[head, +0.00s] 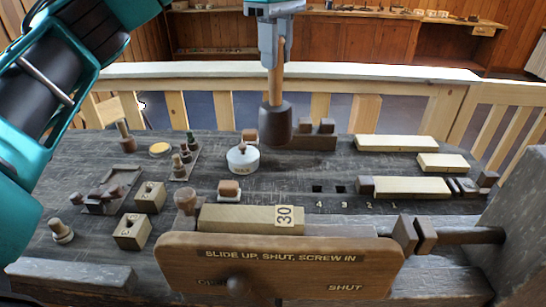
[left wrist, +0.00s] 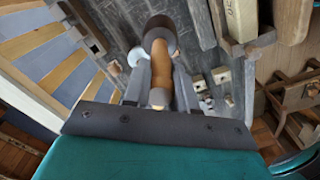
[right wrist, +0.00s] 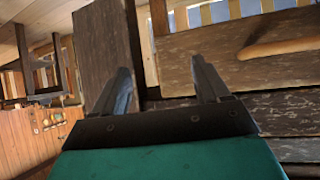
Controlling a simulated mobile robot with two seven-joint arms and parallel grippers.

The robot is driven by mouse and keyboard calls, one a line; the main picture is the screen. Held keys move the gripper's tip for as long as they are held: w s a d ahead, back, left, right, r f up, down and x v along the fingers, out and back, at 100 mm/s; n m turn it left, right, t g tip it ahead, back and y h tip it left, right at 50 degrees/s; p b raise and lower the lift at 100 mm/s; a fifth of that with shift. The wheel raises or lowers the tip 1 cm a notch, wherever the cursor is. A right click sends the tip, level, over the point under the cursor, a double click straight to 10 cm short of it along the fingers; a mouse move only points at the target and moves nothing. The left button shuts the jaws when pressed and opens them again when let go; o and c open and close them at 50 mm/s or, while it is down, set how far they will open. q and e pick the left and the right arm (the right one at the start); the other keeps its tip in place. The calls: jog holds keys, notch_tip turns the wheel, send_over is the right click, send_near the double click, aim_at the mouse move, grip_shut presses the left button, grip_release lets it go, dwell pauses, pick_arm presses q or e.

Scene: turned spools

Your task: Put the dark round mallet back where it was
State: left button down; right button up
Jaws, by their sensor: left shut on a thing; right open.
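The dark round mallet (head: 275,123) hangs head down on its light wooden handle over the back middle of the bench. My left gripper (head: 272,62) is shut on the upper part of the handle. In the left wrist view the mallet's dark head (left wrist: 159,32) points away from my left gripper (left wrist: 159,88), with the handle between the fingers. The mallet head hides part of what is behind it; I cannot tell its exact height above the bench. My right gripper (right wrist: 164,82) is open and empty in the right wrist view and is not in the head view.
The grey bench (head: 300,175) carries a white lidded pot (head: 243,160) just left of and below the mallet. A dark rack (head: 316,142) stands beside the mallet. A wooden sign board (head: 280,268), a block marked 30 (head: 245,218) and pale blocks (head: 396,143) stand around.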

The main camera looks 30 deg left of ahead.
aim_at(275, 134)
pick_arm(q)
notch_tip(275, 134, down, 17)
jog(key=shift+r+b, duration=0.1)
jog(key=shift+b, duration=0.7)
jog(key=c, duration=0.9)
grip_release()
jog(key=shift+f, duration=0.2)
jog(key=shift+r, duration=0.1)
notch_tip(275, 134, up, 12)
jog(key=shift+r+p, duration=0.1)
jog(key=shift+p, duration=0.5)
